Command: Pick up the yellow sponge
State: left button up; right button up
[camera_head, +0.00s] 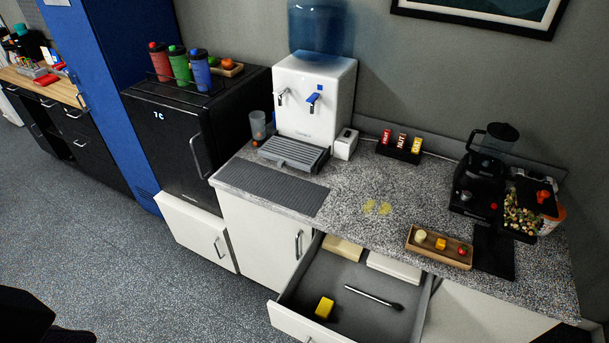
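The yellow sponge (324,307) lies in the open drawer (345,285) below the counter, near the drawer's front left. Nothing covers the sponge. Neither gripper can be made out; a dark shape at the lower left edge may be part of my own body.
The drawer also holds a tan block (342,247) and a white block (394,266) at its back. The counter (345,195) above overhangs the drawer's rear. A wooden tray (439,247) sits near the counter edge. The floor (140,270) at left is clear.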

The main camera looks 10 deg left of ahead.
aim_at(325, 306)
jog(key=k+l+u, duration=0.1)
jog(key=u, duration=0.15)
jog(key=j+z, duration=0.45)
jog(key=j, duration=0.2)
jog(key=k+j+z, duration=0.25)
jog(key=k+j, duration=0.15)
jog(key=k, duration=0.15)
jog(key=i+j+z, duration=0.15)
jog(key=i+z, duration=0.2)
jog(key=i+j+z, duration=0.35)
jog(key=i, duration=0.2)
jog(key=i+j+z, duration=0.35)
jog(key=i+l, duration=0.05)
